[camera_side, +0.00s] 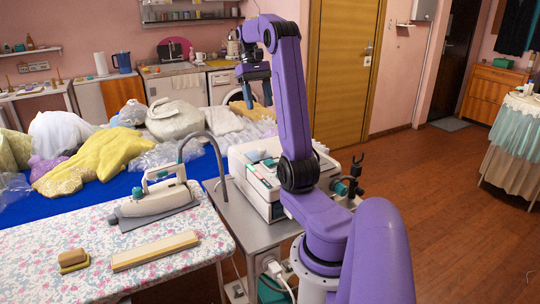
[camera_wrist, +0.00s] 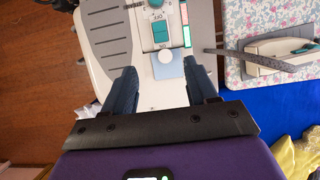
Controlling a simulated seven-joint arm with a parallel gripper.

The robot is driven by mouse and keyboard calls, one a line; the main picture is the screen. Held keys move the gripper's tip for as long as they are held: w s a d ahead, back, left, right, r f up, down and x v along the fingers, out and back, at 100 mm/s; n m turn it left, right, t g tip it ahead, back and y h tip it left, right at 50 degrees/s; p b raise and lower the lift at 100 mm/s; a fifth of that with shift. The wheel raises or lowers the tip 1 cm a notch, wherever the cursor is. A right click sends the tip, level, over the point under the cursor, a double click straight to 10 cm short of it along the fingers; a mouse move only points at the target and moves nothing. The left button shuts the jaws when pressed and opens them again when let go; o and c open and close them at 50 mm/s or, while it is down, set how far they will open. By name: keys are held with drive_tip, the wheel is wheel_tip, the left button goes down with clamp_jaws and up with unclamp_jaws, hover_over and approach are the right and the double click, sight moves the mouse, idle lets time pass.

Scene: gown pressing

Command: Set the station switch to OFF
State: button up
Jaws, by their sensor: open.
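The white steam station (camera_side: 250,203) stands on a grey metal table right of the ironing board. Its top panel fills the upper middle of the wrist view (camera_wrist: 205,55). A teal switch (camera_wrist: 161,32) sits there between an OFF label on its upper side and an ON label on its lower side. I cannot tell which way it is tipped. My gripper (camera_wrist: 159,66) is open and empty, its fingers spread over the panel below the switch in the picture. In the side view my gripper (camera_side: 259,97) hangs well above the station, fingers down.
An iron (camera_side: 155,204) and a wooden block (camera_side: 155,250) lie on the floral board (camera_side: 60,222). A grey hose (camera_side: 219,160) arches beside the station. Garments (camera_side: 95,165) fill the blue surface behind.

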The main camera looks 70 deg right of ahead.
sight(272, 163)
drive_tip(key=x, duration=1.7)
drive_tip(key=shift+s+f, duration=0.1)
drive_tip(key=shift+f, duration=0.05)
